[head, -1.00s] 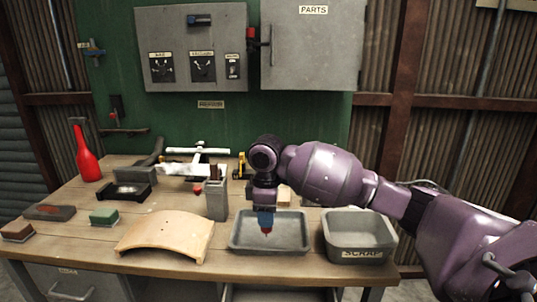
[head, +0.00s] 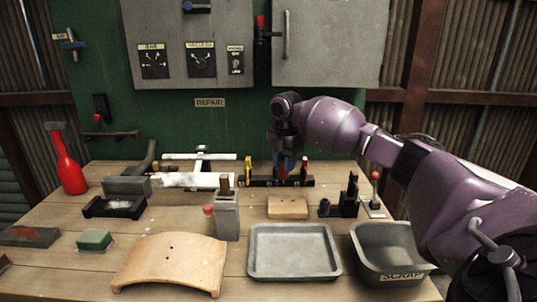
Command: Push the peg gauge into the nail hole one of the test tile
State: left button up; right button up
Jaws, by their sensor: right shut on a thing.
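The test tile (head: 172,265) is a pale tan, curved tile lying arched on the front left of the bench. Small dark nail holes show near its top. My right gripper (head: 285,165) points down over the back of the bench, in front of the low dark rack in the picture. It is shut on a small blue and red piece (head: 284,170), which looks like the peg gauge; its lower end is hard to make out against the rack. Gripper and piece are well apart from the tile, to its upper right. My left gripper is not in view.
A grey tray (head: 294,274) and the scrap bin (head: 362,262) stand right of the tile. A grey upright holder (head: 227,218) stands at the tile's back right corner. A wooden block (head: 288,208) and the dark rack (head: 262,183) lie behind the tray. A green-topped block (head: 95,240) lies left.

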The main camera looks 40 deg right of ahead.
aim_at(283, 177)
jog(key=shift+w+r, duration=0.15)
jog(key=shift+w, duration=0.05)
jog(key=shift+w+f, duration=0.15)
jog(key=shift+f, duration=0.05)
jog(key=shift+s+f+b, duration=0.2)
jog(key=shift+f+b, duration=0.15)
jog(key=shift+b, duration=0.05)
jog(key=shift+f+b, duration=0.5)
jog(key=shift+f, duration=0.55)
jog(key=shift+f+b, duration=0.65)
jog(key=shift+b, duration=0.05)
jog(key=shift+f, duration=0.65)
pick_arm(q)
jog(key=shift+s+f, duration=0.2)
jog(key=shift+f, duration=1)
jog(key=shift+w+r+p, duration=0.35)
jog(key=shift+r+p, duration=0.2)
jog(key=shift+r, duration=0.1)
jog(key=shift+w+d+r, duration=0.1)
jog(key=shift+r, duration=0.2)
pick_arm(e)
jog(key=shift+f, duration=0.45)
